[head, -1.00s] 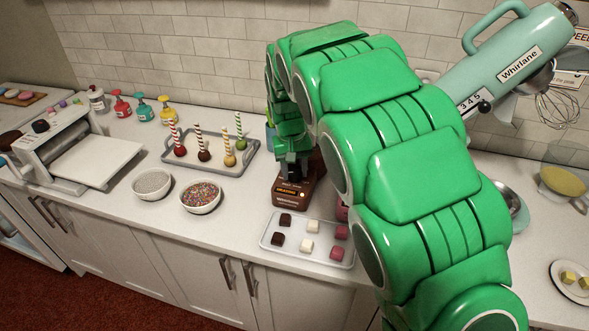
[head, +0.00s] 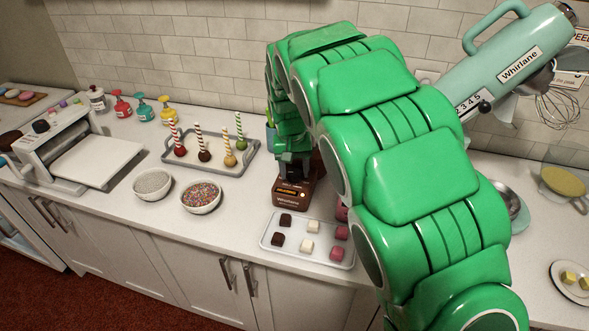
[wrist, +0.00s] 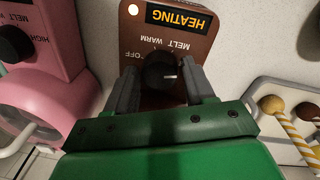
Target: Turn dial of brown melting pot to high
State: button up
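The brown melting pot (head: 292,192) stands on the counter behind a tray of small cubes. In the wrist view its brown panel (wrist: 193,55) shows a yellow HEATING plate, a lit lamp, and OFF, WARM and MELT markings. Its black dial (wrist: 158,72) has a white mark turned toward the right of the picture, near the right finger. My gripper (wrist: 161,88) has one grey finger on each side of the dial, with a narrow gap seeming to show on both sides. I see no clear contact. The HIGH marking is not visible on this pot.
A pink melting pot (wrist: 40,50) stands close on the left in the wrist view. A tray of cake pops (head: 240,165) is near the brown pot. The cube tray (head: 305,258) lies in front. A green mixer (head: 515,65) stands at the right.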

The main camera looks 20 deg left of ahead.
aim_at(293, 172)
jog(key=r, duration=0.7)
jog(key=shift+a+r, duration=0.1)
jog(key=shift+a, duration=0.15)
jog(key=shift+r, duration=0.25)
jog(key=shift+s+d, duration=0.1)
jog(key=s+d+r+m, duration=0.15)
jog(key=s+d, duration=0.25)
jog(key=d, duration=0.4)
jog(key=s+d+r+m, duration=0.1)
jog(key=s+d+r, duration=0.2)
jog(key=s+d, duration=0.35)
jog(key=s+d+r+m, duration=0.1)
jog(key=s+d+r, duration=0.2)
jog(key=d, duration=0.7)
jog(key=s+d+f, duration=0.2)
jog(key=s+d, duration=0.1)
jog(key=s, duration=0.5)
jog(key=s+d+f+g, duration=0.1)
jog(key=s+d, duration=0.2)
jog(key=s, duration=0.5)
jog(key=s+d+f+g, duration=0.1)
jog(key=s+d+f, duration=0.1)
jog(key=s, duration=0.6)
jog(key=shift+d+f+m+y, duration=0.3)
jog(key=shift+d+m+y, duration=0.1)
jog(key=shift+d, duration=0.35)
